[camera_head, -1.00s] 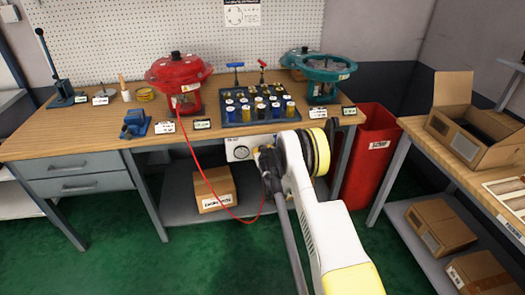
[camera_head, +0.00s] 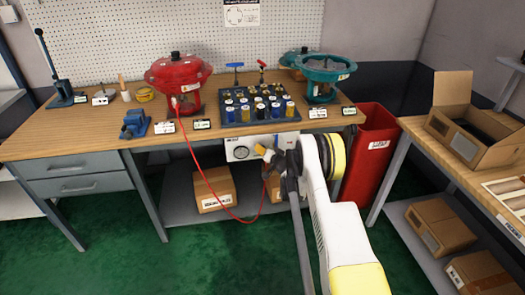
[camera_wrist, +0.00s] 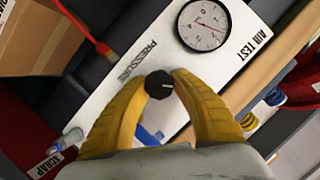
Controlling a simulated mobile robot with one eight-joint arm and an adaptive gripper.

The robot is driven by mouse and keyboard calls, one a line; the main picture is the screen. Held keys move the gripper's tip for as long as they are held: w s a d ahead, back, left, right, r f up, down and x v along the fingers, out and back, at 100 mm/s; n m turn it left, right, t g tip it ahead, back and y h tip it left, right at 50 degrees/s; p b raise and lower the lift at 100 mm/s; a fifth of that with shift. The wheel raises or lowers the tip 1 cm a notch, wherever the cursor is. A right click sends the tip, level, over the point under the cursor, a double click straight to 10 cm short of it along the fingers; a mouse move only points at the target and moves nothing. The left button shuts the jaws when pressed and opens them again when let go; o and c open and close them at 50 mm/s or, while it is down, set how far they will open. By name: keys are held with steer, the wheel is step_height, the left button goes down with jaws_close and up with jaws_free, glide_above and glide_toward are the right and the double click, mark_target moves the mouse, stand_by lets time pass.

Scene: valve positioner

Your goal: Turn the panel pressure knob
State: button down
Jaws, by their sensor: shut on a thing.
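The black pressure knob (camera_wrist: 159,85) is on the white air test panel (camera_wrist: 150,60), beside the printed word PRESSURE. A white pointer line shows on its face. My gripper (camera_wrist: 160,84) has its two yellow fingers closed on the knob, one on each side. The round pressure gauge (camera_wrist: 204,25) is on the same panel, with a thin red needle. In the head view the panel (camera_head: 283,141) hangs under the bench's front edge, with the gauge (camera_head: 241,152) on its left. My gripper (camera_head: 265,152) is in front of it, and the knob is hidden there.
A red hose (camera_head: 198,180) loops from the red valve actuator (camera_head: 178,76) on the bench down below the panel. Cardboard boxes (camera_head: 214,188) stand on the lower shelf. A red bin (camera_head: 369,150) is right of the bench. The green floor (camera_head: 130,265) in front is clear.

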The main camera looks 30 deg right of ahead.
steer(key=shift+m+y, duration=0.3)
steer(key=shift+m, duration=0.1)
stand_by(0.4)
steer(key=c, duration=1)
jaws_free()
steer(key=shift+w, duration=0.1)
steer(key=v, duration=1.2)
steer(key=shift+f, duration=0.25)
